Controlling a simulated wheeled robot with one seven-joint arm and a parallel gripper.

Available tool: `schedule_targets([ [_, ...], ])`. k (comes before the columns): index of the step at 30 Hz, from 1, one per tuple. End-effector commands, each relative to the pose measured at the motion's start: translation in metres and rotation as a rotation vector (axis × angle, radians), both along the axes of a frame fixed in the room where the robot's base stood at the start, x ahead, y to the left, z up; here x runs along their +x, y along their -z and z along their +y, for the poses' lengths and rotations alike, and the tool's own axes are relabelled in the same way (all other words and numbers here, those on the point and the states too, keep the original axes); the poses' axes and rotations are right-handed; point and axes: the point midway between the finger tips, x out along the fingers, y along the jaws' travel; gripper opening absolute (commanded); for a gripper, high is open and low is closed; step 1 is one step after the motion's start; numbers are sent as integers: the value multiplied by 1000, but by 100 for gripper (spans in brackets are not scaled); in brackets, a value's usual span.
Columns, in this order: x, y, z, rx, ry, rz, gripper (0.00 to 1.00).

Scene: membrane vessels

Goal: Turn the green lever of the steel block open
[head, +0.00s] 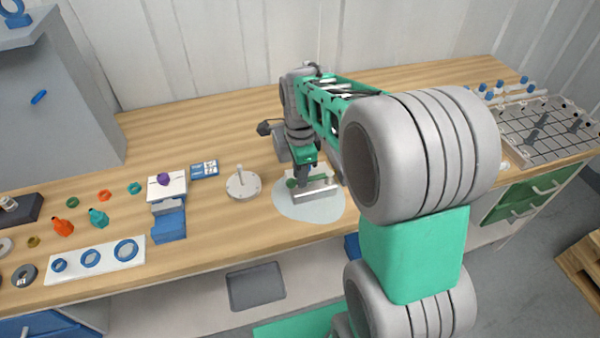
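The steel block (317,192) lies on a pale round mat (295,209) near the front edge of the wooden bench. A small green part (292,183) shows at the block's left end, and a thin green strip runs along its top; it looks like the lever, but its angle is hard to read. My gripper (302,181) points down at the left part of the block, close to or touching the green part. The fingers are small and partly hidden, so I cannot tell their opening or contact.
A white flanged disc with a post (242,184) stands left of the mat. Blue blocks (169,225) and a white strip with blue rings (96,259) lie farther left. A grid rack (548,132) is at the right. The bench behind the disc is clear.

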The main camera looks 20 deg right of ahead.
Motion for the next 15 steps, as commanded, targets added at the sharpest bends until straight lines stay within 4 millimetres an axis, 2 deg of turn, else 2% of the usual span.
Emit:
schedule_targets([
  [5, 0, 0, 0, 0, -1, 0, 23],
  [13, 0, 0, 0, 0, -1, 0, 1],
  [15, 0, 0, 0, 0, -1, 0, 0],
])
